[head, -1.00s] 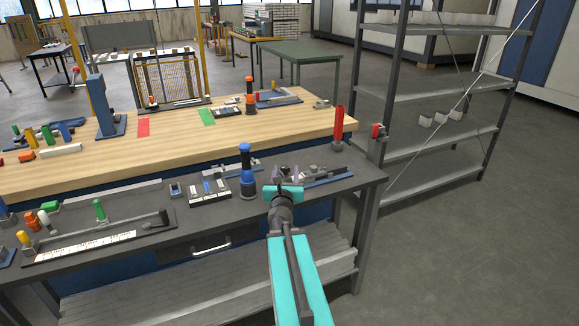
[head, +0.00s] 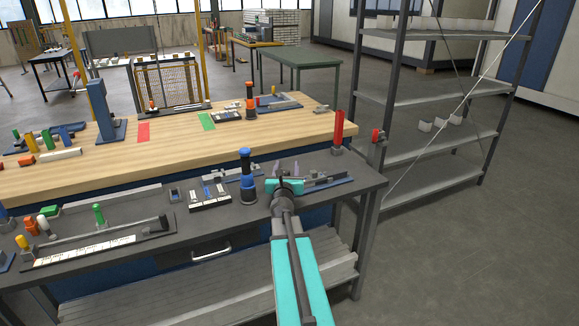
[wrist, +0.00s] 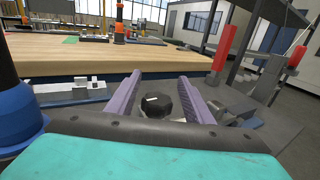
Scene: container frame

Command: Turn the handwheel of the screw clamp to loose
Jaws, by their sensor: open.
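My gripper (head: 286,169) is over the right part of the dark bench, with its two purple fingers apart. In the wrist view the open gripper (wrist: 165,90) has a black round knob with a white mark, seemingly the handwheel (wrist: 154,103), between its fingers. I see a gap on both sides of the knob; contact is not visible. Of the screw clamp, a grey part on a blue base (head: 328,184) shows to the right of my gripper in the head view. The rest of it is hidden behind my gripper there.
A blue-and-black cylinder (head: 246,178) stands close left of my gripper. A red upright handle (head: 338,128) stands at the bench's right end, with another red part (head: 376,135) beyond. The wooden table (head: 180,140) lies behind. Floor to the right is open before the grey shelf (head: 445,92).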

